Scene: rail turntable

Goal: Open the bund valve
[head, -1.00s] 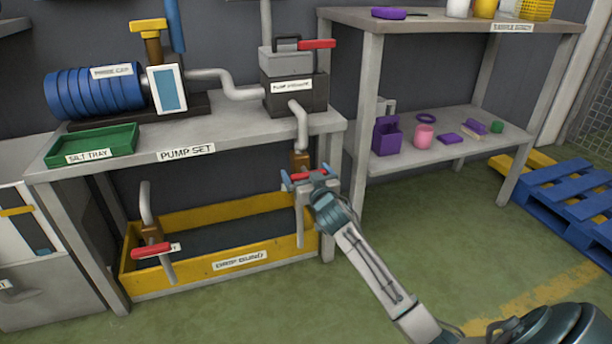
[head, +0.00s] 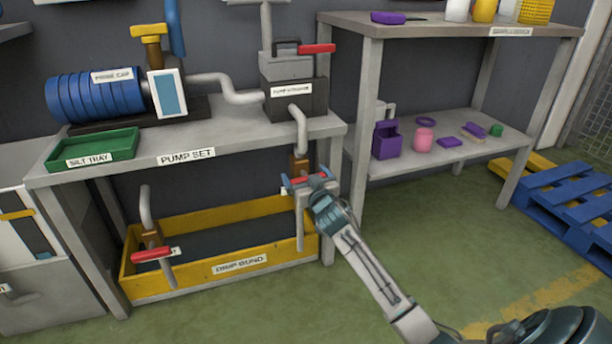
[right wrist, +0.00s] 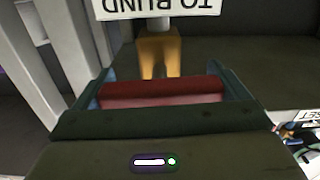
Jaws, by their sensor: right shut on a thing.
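The valve with the red handle (head: 302,181) is on the pipe coming down at the right end of the pump bench, above the right end of the yellow drip bund (head: 212,270). My right gripper (head: 307,184) is shut on this handle. In the right wrist view the red handle (right wrist: 160,95) lies crosswise between the jaws, with a brass-coloured valve body (right wrist: 159,55) behind it and an upside-down "TO BUND" label (right wrist: 158,8) above. The gripper hides part of the valve in the head view. My left gripper is not in view.
A second red-handled valve (head: 152,254) stands at the bund's left end. The pump bench (head: 232,142) carries a blue pump (head: 92,96), a green silt tray (head: 92,148) and a strainer box (head: 294,94) with a red lever.

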